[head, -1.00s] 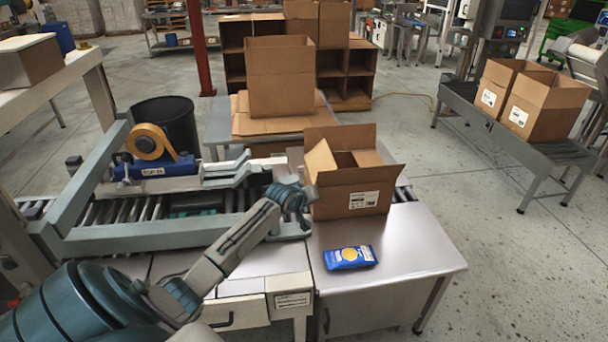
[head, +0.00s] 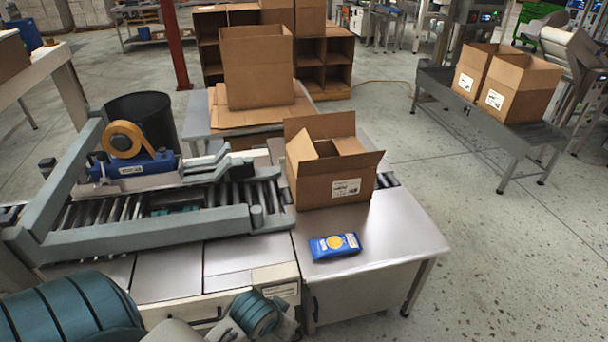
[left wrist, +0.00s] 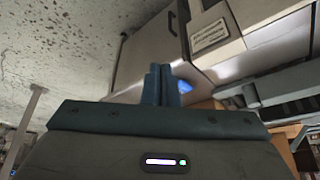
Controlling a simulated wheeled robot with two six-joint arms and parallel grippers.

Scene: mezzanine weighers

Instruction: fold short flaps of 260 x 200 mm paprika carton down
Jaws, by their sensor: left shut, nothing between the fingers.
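The brown paprika carton (head: 335,187) stands upright on the steel bench, at the end of the roller bed, with a white label on its near side. Its far flap (head: 322,124) stands up. Its left flap (head: 301,147) leans inward over the opening, and its near flap (head: 345,164) spreads outward. I cannot make out the right flap clearly. My left arm is low at the bottom of the head view, away from the carton. In the left wrist view my left gripper (left wrist: 162,86) is shut and empty. My right gripper is in no view.
A blue pouch (head: 335,246) lies on the bench (head: 390,235) in front of the carton. The tape machine (head: 150,175) stands to the left on rollers. A tall open carton (head: 257,75) stands behind. The bench's right part is clear.

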